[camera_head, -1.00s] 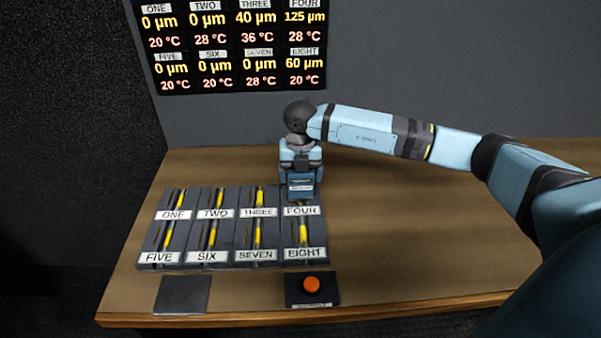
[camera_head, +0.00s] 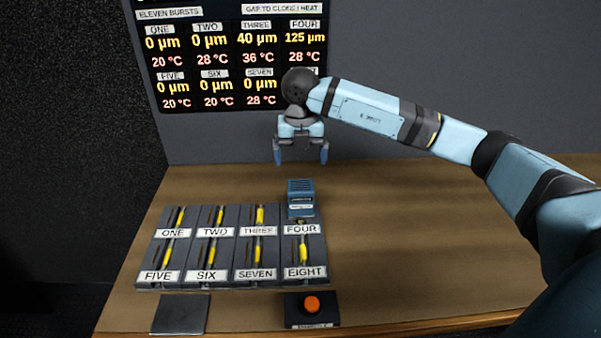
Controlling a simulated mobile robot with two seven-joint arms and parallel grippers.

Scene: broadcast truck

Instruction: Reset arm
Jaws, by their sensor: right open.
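My right gripper (camera_head: 301,158) is open and empty, fingers pointing down. It hangs above and behind a small blue block-shaped device (camera_head: 301,198), with a clear gap between them. The blue device stands at the back of the slot labelled FOUR (camera_head: 301,229), at the right end of the back row. My right arm (camera_head: 375,112) reaches in from the right, raised above the table. My left gripper is not in view.
Two rows of dark slots with yellow strips, labelled ONE to EIGHT, sit on the wooden table (camera_head: 430,240). In front lie a dark square plate (camera_head: 181,314) and a box with an orange button (camera_head: 312,304). A wall display (camera_head: 232,60) shows gaps and temperatures. The table's right side is clear.

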